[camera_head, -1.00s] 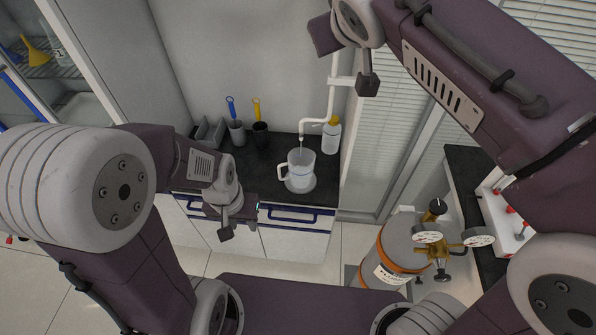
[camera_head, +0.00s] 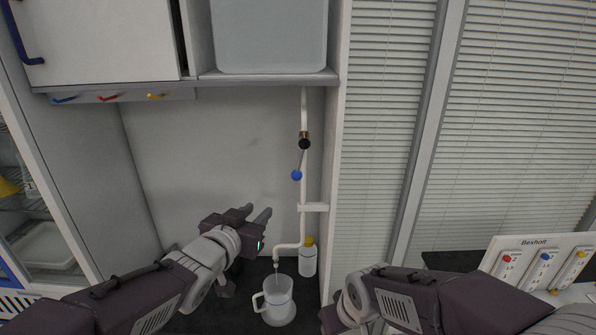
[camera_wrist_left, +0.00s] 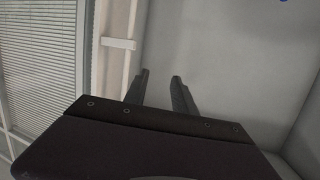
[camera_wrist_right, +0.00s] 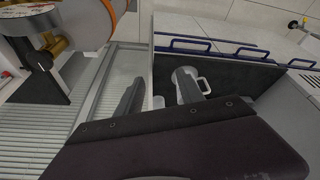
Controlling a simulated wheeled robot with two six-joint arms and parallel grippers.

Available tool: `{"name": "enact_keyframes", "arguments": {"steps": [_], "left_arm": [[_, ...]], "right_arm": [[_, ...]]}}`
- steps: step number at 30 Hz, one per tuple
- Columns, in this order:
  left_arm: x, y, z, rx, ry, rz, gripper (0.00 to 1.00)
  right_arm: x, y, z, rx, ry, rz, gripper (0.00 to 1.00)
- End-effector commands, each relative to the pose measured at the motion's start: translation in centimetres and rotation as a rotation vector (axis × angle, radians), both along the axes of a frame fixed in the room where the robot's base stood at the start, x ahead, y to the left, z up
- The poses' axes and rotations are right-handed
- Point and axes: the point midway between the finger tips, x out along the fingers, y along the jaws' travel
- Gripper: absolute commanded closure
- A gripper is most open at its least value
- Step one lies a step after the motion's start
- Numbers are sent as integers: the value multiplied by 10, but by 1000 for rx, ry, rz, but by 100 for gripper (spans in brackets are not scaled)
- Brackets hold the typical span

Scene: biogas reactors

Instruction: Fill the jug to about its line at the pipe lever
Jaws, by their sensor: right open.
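The jug (camera_head: 279,302), pale and translucent with a handle on its left, stands upright on the dark counter under the pipe's spout (camera_head: 276,264). I cannot tell its water level. It also shows in the right wrist view (camera_wrist_right: 183,78). The pipe lever (camera_head: 298,164), a grey rod with a blue ball, hangs down from the black valve knob on the white pipe (camera_head: 304,193). My left gripper (camera_head: 262,213) is open and empty, below and left of the blue ball, apart from it. My right gripper (camera_wrist_right: 160,90) is open and empty; its fingers are not clear in the head view.
A white bottle with a yellow cap (camera_head: 308,262) stands right of the jug, close to the pipe. A cabinet (camera_head: 270,77) hangs above, with coloured hooks under it. A switch panel (camera_head: 540,262) is at the right. The wall left of the pipe is clear.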

Motion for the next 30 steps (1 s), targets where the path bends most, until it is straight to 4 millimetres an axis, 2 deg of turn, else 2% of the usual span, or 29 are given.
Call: {"name": "enact_keyframes", "arguments": {"steps": [1, 3, 4, 6, 9, 14, 17, 24, 30], "left_arm": [[-5, -19, 37, -3, -109, -60, 68], [-16, -38, 72, 2, -206, -119, 68], [-21, -43, 81, 0, -227, -132, 68], [-28, -50, 91, -6, -249, -150, 68], [-31, -54, 92, -9, -252, -161, 68], [-25, -56, 91, -9, -249, -161, 68], [-10, -64, 89, -9, -245, -161, 68], [35, -83, 92, -8, -243, -159, 68], [52, -90, 91, -7, -246, -158, 68]], "right_arm": [[-29, -29, -32, 0, 96, -103, 55], [-67, -58, -61, 3, 206, -234, 55], [-77, -67, -67, 2, 233, -274, 55], [-79, -81, -70, 5, 246, -329, 55], [-78, -89, -70, 8, 247, -363, 55], [-77, -89, -70, 8, 245, -363, 55], [-77, -89, -70, 8, 245, -362, 55], [-77, -89, -51, 7, 245, -360, 55], [-77, -89, -45, 7, 245, -360, 55]]}}
